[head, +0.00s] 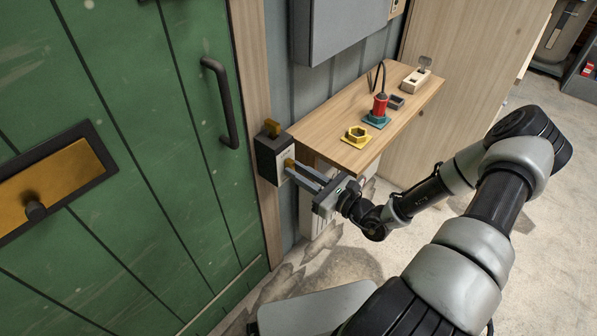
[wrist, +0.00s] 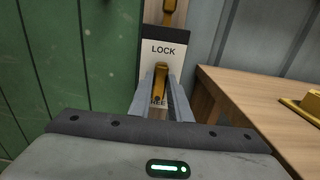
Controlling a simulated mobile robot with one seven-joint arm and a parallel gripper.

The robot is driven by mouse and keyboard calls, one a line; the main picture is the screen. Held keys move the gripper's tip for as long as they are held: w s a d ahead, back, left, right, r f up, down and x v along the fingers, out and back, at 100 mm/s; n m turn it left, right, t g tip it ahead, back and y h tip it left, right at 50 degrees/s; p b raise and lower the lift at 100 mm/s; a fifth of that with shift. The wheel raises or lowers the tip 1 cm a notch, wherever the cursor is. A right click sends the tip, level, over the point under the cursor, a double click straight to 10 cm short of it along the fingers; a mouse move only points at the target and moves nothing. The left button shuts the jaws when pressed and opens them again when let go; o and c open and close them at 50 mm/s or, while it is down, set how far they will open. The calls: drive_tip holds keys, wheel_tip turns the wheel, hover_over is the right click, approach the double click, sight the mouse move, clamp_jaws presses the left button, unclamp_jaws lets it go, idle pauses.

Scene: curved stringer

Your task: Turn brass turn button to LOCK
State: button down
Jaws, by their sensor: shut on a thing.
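The brass turn button (wrist: 160,82) sits on a white plate on a dark box beside the green door. The word LOCK is printed on the plate (wrist: 164,49) above it, and a partly hidden word shows below. In the wrist view the button stands roughly upright between the fingers of my gripper (wrist: 164,88), which is shut on it. In the head view my gripper (head: 304,175) reaches left to the dark box (head: 268,157), and the brass button (head: 289,163) shows at its fingertips. A second brass piece (head: 272,128) sticks up at the top of the box.
A wooden shelf (head: 420,98) juts out just right of my gripper. The green door (head: 130,150) with a dark handle (head: 222,100) is at left.

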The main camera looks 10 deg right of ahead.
drive_tip(key=shift+r+m, duration=0.1)
drive_tip(key=shift+m, duration=0.2)
drive_tip(key=m+p, duration=0.2)
drive_tip(key=shift+m, duration=0.4)
drive_tip(key=m+p, duration=0.1)
drive_tip(key=m, duration=0.1)
drive_tip(key=m+p, duration=0.2)
drive_tip(key=m, duration=0.1)
drive_tip(key=shift+w+d, duration=0.15)
drive_tip(key=shift+d, duration=0.05)
drive_tip(key=m, duration=0.2)
drive_tip(key=m+p, duration=0.1)
drive_tip(key=m, duration=0.1)
drive_tip(key=shift+f+m, duration=0.2)
drive_tip(key=shift+m, duration=0.2)
drive_tip(key=m, duration=0.4)
drive_tip(key=shift+w+d+f+m, duration=0.1)
drive_tip(key=shift+f+m, duration=0.05)
drive_tip(key=shift+m, duration=0.15)
drive_tip(key=shift+s+a+f+m, duration=0.1)
drive_tip(key=shift+m, duration=2.9)
drive_tip(key=shift+s+a+f+m, duration=0.1)
drive_tip(key=shift+f+m, duration=0.05)
drive_tip(key=shift+m, duration=2.85)
drive_tip(key=shift+a+f+m, duration=0.1)
drive_tip(key=shift+m, duration=2.9)
